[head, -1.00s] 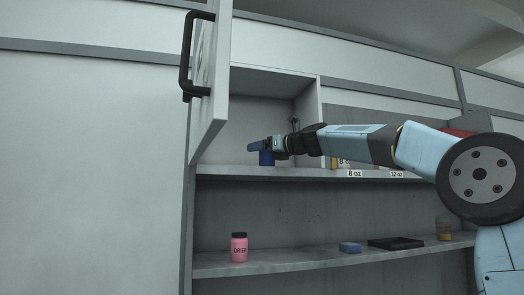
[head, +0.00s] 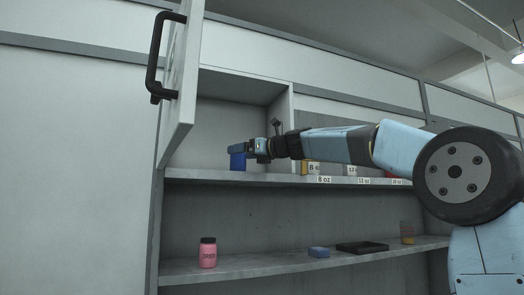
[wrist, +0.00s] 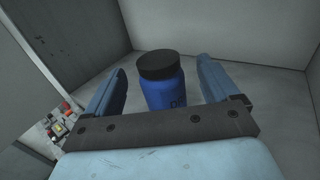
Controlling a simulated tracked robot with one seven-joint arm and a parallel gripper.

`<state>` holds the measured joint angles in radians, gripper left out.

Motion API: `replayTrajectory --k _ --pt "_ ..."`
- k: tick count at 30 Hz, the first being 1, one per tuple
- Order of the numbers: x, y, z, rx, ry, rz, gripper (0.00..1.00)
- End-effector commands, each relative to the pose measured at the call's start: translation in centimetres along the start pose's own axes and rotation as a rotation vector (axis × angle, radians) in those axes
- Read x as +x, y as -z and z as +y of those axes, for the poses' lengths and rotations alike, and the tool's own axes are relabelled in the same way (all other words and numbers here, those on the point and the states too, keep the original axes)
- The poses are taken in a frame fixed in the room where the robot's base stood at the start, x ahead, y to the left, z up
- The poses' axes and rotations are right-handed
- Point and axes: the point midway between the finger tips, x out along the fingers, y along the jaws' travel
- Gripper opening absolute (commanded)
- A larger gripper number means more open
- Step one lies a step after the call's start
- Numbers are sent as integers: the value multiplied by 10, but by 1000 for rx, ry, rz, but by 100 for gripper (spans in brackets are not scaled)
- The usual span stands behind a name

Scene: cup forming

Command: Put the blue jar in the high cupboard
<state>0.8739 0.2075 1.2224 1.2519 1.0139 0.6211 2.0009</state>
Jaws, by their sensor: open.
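The blue jar (wrist: 165,93) with a black lid (wrist: 157,65) stands upright on the cupboard floor in the wrist view. My gripper (wrist: 162,66) is open, with one finger on each side of the jar and a visible gap on both sides. The cupboard door (head: 183,90) stands open at the left.
Labelled compartments with small items (head: 312,168) lie right of the cupboard. The lower shelf (head: 262,264) holds a pink jar (head: 208,254), a blue block (head: 319,252), a black tray (head: 362,247) and a striped jar (head: 407,233). The cupboard's side wall (wrist: 225,28) is close by.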

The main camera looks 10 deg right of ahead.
Motion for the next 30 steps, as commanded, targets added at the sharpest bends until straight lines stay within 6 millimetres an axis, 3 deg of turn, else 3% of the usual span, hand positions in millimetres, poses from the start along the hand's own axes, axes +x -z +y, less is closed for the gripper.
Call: replayTrajectory --k 30 --pt "-69 1 0 1 3 4 88"
